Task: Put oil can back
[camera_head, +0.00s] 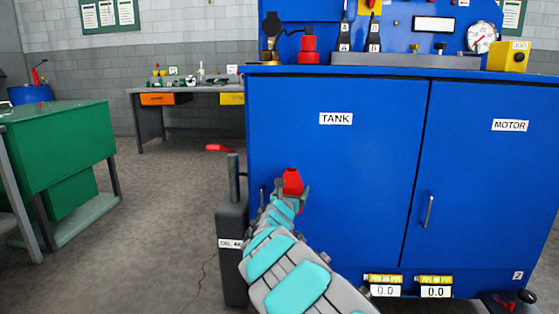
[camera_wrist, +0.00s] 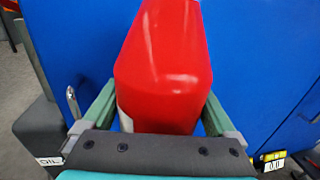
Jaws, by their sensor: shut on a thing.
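My gripper (camera_head: 292,192) is shut on a red can (camera_head: 292,178), the oil can, and holds it in front of the blue cabinet door marked TANK (camera_head: 335,160). In the wrist view the red can (camera_wrist: 165,75) stands between the two green fingers of my gripper (camera_wrist: 160,112). Its near end fills the middle of that view, and its lower part is hidden behind the gripper's dark body. I cannot tell whether the can touches the door.
A dark grey container (camera_head: 232,250) with an OIL label stands on the floor against the cabinet's left side. A green cabinet (camera_head: 75,145) is at left, and a workbench (camera_head: 145,118) stands behind. A red object (camera_head: 219,148) lies near the workbench. The floor between them is clear.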

